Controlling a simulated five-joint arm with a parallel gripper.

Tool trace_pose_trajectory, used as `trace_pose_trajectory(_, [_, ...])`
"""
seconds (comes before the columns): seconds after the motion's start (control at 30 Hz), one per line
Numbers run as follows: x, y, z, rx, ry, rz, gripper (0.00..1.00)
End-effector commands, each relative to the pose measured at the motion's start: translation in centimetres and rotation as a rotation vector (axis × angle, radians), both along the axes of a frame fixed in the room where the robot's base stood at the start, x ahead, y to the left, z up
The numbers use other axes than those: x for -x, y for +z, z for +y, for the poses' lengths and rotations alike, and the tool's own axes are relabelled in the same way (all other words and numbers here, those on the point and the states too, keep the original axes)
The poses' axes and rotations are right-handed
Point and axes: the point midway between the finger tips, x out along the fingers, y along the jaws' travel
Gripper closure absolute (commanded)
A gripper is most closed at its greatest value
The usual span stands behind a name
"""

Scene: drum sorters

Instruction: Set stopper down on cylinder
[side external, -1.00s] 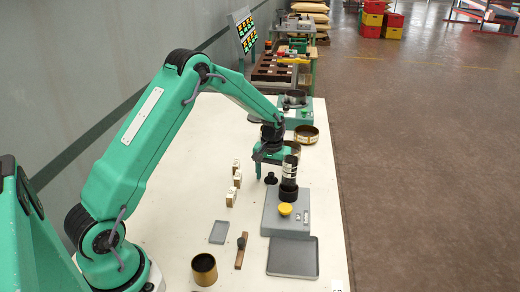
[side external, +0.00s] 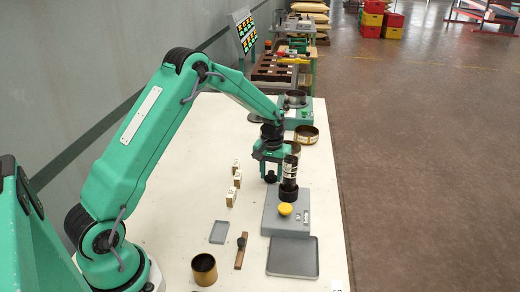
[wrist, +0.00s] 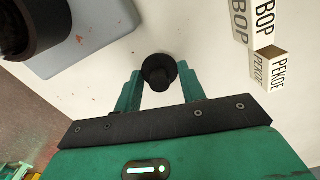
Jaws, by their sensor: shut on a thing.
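The stopper (wrist: 160,73) is small, black and round with a knob. It sits between the two green fingers of my gripper (wrist: 159,88), which is shut on it. In the side view the stopper (side external: 270,177) shows small and dark below my gripper (side external: 270,171), at about table height; I cannot tell whether it touches the table. The black cylinder (side external: 289,177), with pale marks on its side, stands upright on a grey base just right of my gripper. In the wrist view the cylinder (wrist: 32,28) is cut off at the top left.
Small lettered blocks (wrist: 268,68) stand left of my gripper in the side view. A grey tray (side external: 293,257), a brass cup (side external: 204,270) and a brass ring (side external: 306,134) are also on the white table.

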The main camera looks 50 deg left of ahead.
Motion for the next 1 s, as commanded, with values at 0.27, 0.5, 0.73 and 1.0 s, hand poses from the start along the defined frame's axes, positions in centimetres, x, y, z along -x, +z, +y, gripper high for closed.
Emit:
trace_pose_trajectory(0.27, [-0.1,3.6,0.0,-0.001,0.0,-0.004,0.82])
trace_pose_trajectory(0.5, [-0.1,7.2,0.0,-0.001,0.0,-0.003,0.82])
trace_pose_trajectory(0.73, [0.0,9.1,0.0,0.0,0.0,-0.001,0.82])
trace_pose_trajectory(1.0, [0.0,9.3,0.0,0.0,0.0,0.0,0.82])
